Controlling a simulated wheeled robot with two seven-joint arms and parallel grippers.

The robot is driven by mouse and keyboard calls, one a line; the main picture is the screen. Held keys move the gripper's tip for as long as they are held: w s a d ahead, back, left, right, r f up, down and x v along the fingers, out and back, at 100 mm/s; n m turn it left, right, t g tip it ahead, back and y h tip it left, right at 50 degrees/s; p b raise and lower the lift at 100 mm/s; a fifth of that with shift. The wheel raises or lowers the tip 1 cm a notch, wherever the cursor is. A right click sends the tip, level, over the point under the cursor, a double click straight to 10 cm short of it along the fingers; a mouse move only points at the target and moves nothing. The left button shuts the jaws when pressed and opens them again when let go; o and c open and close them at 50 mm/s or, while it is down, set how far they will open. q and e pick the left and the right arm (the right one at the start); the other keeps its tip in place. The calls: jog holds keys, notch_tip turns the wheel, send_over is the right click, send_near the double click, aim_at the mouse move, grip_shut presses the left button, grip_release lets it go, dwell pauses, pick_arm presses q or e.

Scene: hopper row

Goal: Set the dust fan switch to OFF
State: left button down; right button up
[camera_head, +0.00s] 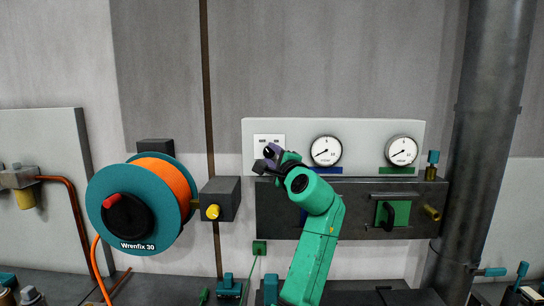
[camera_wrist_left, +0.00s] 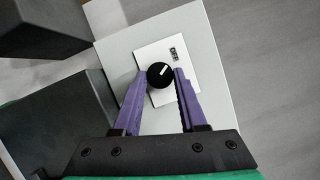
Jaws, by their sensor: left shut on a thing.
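The dust fan switch is a round black knob (camera_wrist_left: 160,75) with a white pointer mark, on a white plate (camera_wrist_left: 184,76) fixed to a pale panel (camera_wrist_left: 112,52). In the left wrist view its mark points to the upper right, towards a small dark label (camera_wrist_left: 174,54) too small to read. My left gripper (camera_wrist_left: 159,76) has its purple fingers on both sides of the knob and is shut on it. In the head view the left gripper (camera_head: 268,155) is at the plate (camera_head: 269,139) and partly hides the knob. My right gripper is not in view.
Two round gauges (camera_head: 326,151) (camera_head: 402,151) sit right of the plate. Below is a dark metal box (camera_head: 362,223) with a green-backed handle (camera_head: 393,213). A hose reel (camera_head: 110,182) and a dark box with a yellow knob (camera_head: 220,198) stand left. A thick pipe (camera_head: 488,130) stands right.

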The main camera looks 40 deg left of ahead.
pick_arm(q)
jog(key=shift+c, duration=2.3)
grip_release()
jog(key=shift+s+d+f, duration=0.1)
jog(key=shift+d, duration=0.15)
jog(key=b+v, duration=0.5)
jog(key=v, duration=0.9)
